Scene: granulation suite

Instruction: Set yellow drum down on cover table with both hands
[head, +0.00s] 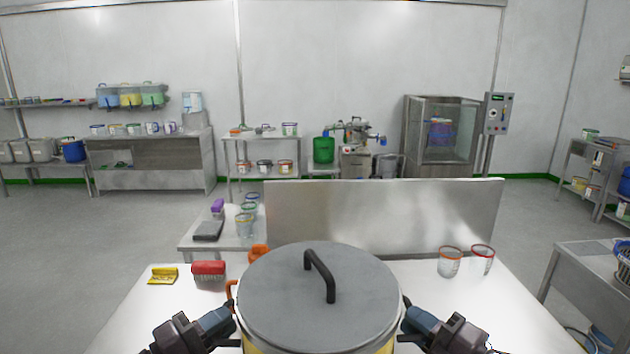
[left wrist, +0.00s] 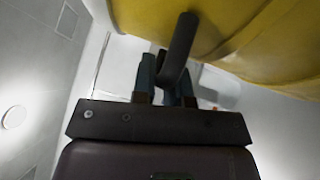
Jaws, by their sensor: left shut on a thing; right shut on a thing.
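The yellow drum (head: 262,349) is at the bottom centre of the head view, under a round grey lid (head: 275,295) with a black handle. Its yellow side also fills the top of the left wrist view (left wrist: 230,30). My left gripper (head: 232,325) is shut on a dark side handle of the drum (left wrist: 180,45). My right gripper (head: 408,318) is shut at the drum's opposite side; its handle there is mostly hidden. The drum looks level in front of the white table (head: 120,325). Its underside is hidden, so I cannot tell whether it touches the table.
Two clear cups, one orange-rimmed (head: 449,263) and one red-rimmed (head: 482,259), stand right. A grey upright panel (head: 385,220) bounds the table's back.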

